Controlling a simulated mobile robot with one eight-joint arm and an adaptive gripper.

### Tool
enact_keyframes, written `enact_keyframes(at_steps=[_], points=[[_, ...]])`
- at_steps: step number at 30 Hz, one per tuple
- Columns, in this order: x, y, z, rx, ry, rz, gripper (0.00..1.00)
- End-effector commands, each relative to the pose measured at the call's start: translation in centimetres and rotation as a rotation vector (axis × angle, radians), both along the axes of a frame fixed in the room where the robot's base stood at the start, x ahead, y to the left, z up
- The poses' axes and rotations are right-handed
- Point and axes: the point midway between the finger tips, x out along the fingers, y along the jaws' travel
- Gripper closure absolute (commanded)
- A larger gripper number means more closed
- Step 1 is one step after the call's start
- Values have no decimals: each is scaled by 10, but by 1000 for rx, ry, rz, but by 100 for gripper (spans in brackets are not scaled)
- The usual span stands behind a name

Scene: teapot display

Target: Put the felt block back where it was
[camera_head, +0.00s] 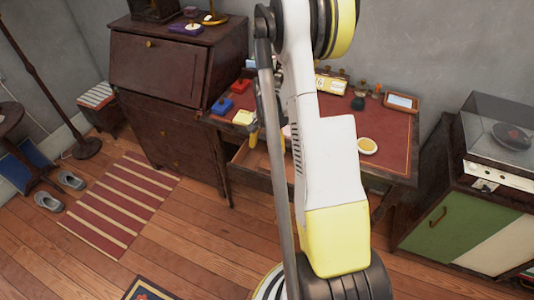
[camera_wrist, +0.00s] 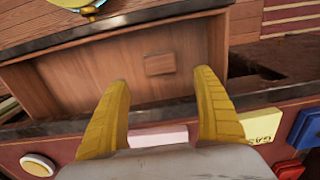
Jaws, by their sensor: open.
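My gripper (camera_wrist: 162,84) is open, its two yellow fingers spread over the open drawer (camera_wrist: 75,75) in the wrist view. A small brown block (camera_wrist: 160,63) lies on the drawer floor, just beyond the fingertips and apart from them. A pale pink block (camera_wrist: 158,136) sits on the desk top near the drawer, seen between the finger bases. I cannot tell by texture which block is felt. In the head view my arm hides most of the gripper and much of the drawer (camera_head: 246,158).
The red-topped desk (camera_head: 395,130) holds a yellow block (camera_head: 243,117), a blue block (camera_head: 221,104), a red block (camera_head: 241,86), a round pale dish (camera_head: 367,146) and a framed tablet-like item (camera_head: 401,102). A dark bureau (camera_head: 165,65) stands left, a record-player cabinet (camera_head: 470,215) right.

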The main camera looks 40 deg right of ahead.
Motion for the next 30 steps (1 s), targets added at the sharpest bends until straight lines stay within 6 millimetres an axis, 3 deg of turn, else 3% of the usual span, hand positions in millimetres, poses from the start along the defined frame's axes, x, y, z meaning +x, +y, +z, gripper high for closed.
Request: enact_keyframes(at_steps=[8, 11, 16, 21, 25, 30], points=[[2, 5, 19, -5, -7, 17, 22], [7, 22, 45, -22, -34, 79, 22], [11, 80, 121, -81, -124, 286, 22], [-6, 147, 188, -151, -230, 519, 22], [-31, 195, 223, -206, -313, 694, 22], [-72, 248, 250, -278, -420, 910, 22]])
